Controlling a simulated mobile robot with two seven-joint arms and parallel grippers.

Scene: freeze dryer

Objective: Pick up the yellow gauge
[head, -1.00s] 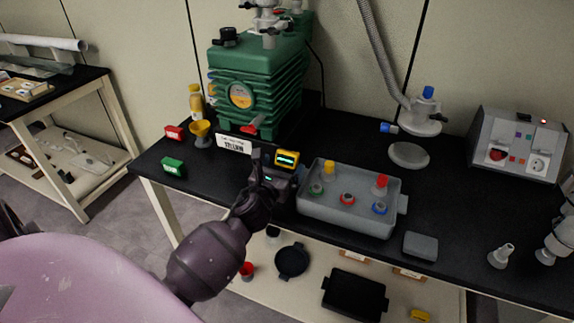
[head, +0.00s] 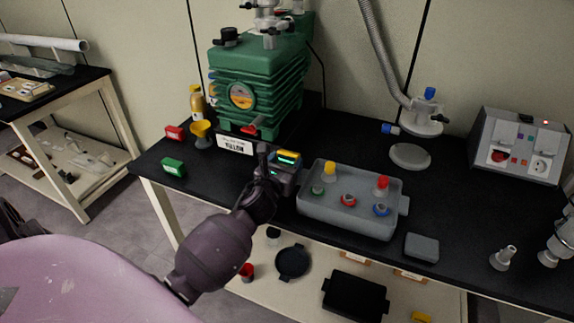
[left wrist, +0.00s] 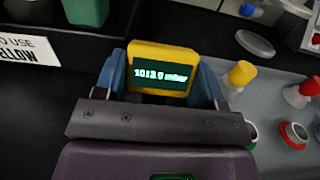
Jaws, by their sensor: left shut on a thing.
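The yellow gauge (head: 289,155) is beside the left end of the grey tray in the head view. In the left wrist view the gauge (left wrist: 163,54) faces me, and its lit display reads about 1013 mbar. My left gripper (head: 275,165) is shut on the gauge. Its two blue fingers (left wrist: 163,82) press the gauge's left and right sides in the wrist view. The gripper hides the gauge's lower part, so I cannot tell whether it touches the table. My right gripper is not in view.
The grey tray (head: 336,221) with coloured-capped parts stands just right of the gauge. The green pump (head: 258,85) and a white sign (head: 235,144) are behind and left.

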